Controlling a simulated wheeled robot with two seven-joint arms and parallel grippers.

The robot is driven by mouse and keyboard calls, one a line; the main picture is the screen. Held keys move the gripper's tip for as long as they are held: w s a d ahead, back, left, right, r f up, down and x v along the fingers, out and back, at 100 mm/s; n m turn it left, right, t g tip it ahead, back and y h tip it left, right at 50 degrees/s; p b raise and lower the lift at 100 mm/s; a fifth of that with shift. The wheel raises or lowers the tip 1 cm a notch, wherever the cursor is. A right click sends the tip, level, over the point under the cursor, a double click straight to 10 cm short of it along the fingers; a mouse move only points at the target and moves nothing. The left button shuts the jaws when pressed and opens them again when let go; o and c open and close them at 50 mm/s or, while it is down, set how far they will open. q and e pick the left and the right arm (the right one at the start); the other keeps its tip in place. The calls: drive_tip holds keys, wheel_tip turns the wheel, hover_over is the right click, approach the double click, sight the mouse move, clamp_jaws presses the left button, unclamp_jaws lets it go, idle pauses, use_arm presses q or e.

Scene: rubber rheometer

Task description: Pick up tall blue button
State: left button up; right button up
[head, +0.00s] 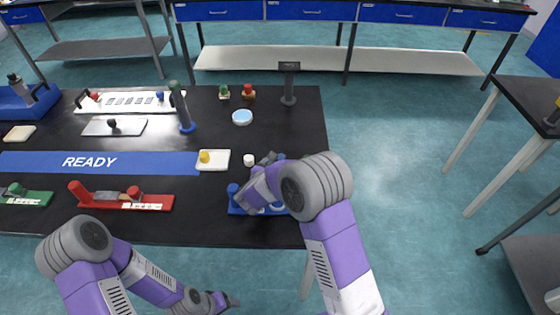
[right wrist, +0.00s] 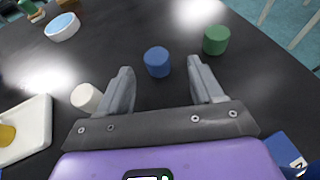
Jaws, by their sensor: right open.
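A blue button (right wrist: 157,62), a short round cylinder, stands on the black table in the right wrist view. My right gripper (right wrist: 159,67) is open, with its two fingers on either side of the button's position and no visible contact. In the head view the right gripper (head: 268,158) points away from me over the table, and its hand mostly hides the blue button. My left gripper (head: 228,300) is low in front of the table edge, away from the objects; its jaw opening is unclear.
A green button (right wrist: 216,40) stands right of the blue one, and a white button (right wrist: 87,97) stands left. A white plate with a yellow knob (head: 221,160) is further left. A dark stand (head: 289,85) rises behind.

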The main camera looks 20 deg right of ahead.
sight(280, 158)
drive_tip(key=b+x, duration=0.1)
drive_tip(key=x, duration=0.5)
drive_tip(key=shift+w+a, duration=0.1)
drive_tip(key=shift+a, duration=0.05)
drive_tip(key=c, duration=1.1)
